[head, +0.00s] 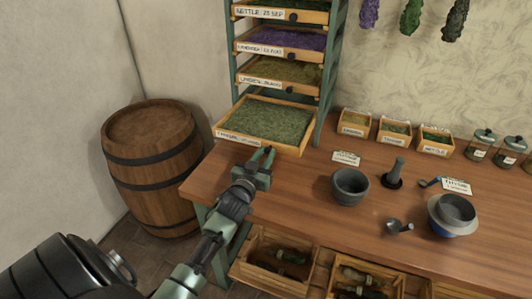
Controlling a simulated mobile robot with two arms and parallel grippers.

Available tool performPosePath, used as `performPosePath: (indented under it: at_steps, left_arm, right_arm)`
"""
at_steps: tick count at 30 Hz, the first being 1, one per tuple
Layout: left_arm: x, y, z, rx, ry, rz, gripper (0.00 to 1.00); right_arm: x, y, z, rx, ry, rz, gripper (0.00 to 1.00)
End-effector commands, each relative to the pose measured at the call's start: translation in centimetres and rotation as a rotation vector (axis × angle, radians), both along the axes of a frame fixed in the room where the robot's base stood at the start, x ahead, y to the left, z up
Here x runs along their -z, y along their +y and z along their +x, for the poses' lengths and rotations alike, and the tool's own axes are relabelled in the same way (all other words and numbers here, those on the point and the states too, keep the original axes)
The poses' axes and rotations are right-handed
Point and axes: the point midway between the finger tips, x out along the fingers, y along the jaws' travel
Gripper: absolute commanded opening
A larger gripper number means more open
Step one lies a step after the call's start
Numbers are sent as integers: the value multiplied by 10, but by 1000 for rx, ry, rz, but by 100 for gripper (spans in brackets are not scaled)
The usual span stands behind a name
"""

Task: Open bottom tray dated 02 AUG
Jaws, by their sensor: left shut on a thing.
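A green drying rack (330,60) stands on the back of the wooden table and holds several shallow wooden trays. The bottom tray (292,149), full of green herbs, sticks out farther toward me than the trays above it. Its white front label (238,138) is too small to read fully. My left gripper (267,156) is at the front edge of this tray, right of the label, shut on its knob, which the fingers hide. My right gripper is out of view.
A wooden barrel (152,160) stands left of the table (300,205). A mortar (350,186), a pestle (394,174) and a bowl (453,213) stand to the right. Small herb boxes (394,132) line the wall. Open drawers with bottles (280,262) jut out at the front.

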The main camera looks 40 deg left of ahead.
Motion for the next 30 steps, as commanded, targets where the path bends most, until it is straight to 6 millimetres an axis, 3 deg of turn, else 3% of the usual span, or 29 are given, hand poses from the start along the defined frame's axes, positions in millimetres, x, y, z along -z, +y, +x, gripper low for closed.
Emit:
performPosePath:
  at_steps: [8,9,10,22,30]
  left_arm:
    - [0,0,0,1,-1,0,0]
    - [0,0,0,1,-1,0,34]
    - [0,0,0,0,-1,0,42]
    - [1,-1,-5,0,0,0,44]
    - [3,-12,-48,0,1,1,44]
  right_arm:
    - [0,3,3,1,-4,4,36]
    - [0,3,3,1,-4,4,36]
    - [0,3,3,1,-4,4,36]
    - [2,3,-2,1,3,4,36]
    - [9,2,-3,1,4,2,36]
